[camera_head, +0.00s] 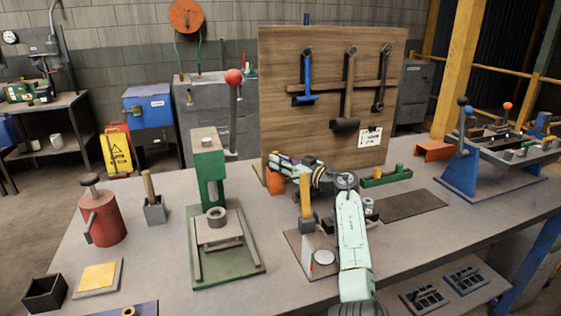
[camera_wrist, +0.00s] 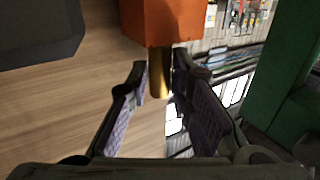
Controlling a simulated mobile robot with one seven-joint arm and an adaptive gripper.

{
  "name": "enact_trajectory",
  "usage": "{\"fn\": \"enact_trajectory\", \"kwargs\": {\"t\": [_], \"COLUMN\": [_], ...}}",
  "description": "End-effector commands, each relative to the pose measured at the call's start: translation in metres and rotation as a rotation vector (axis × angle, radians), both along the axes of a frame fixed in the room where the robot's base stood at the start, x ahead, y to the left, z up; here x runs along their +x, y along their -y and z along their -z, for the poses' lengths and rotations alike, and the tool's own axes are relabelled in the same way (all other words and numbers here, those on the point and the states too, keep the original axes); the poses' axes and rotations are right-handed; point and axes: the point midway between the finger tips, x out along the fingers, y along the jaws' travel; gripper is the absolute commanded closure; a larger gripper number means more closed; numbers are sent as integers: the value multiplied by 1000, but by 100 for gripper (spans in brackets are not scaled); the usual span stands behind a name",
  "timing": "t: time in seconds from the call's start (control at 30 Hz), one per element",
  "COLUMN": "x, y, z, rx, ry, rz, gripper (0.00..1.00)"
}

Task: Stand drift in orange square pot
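The orange square pot (camera_head: 277,184) stands on the bench in front of the wooden tool board, below my fingertips. In the wrist view, which is upside down, the pot (camera_wrist: 165,20) fills the top middle. The drift (camera_wrist: 160,75) is a brass-coloured rod that stands out of the pot's open end, in line with it. Its lower part is hidden by the pot. My gripper (camera_wrist: 160,80) has its two purple-padded fingers on either side of the drift, with the tips close against it. In the head view my gripper (camera_head: 277,158) reaches left over the pot and hides most of the drift.
A green press (camera_head: 208,165) stands left of the pot. The wooden tool board (camera_head: 280,100) rises close behind my gripper. A yellow-handled tool (camera_head: 306,205) stands in front of my arm. A green tray (camera_head: 386,177) lies to the right.

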Motion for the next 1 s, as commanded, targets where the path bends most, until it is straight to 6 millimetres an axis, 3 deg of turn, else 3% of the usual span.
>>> {"fn": "enact_trajectory", "kwargs": {"t": [0.3,0.63,0.77,1.0], "x": [0,-2,-12,-46], "y": [0,3,15,54], "z": [0,2,1,1], "rx": [0,-2,-2,-1], "ry": [0,-2,-1,0], "rz": [0,1,3,3], "gripper": [59,59,59,59]}}
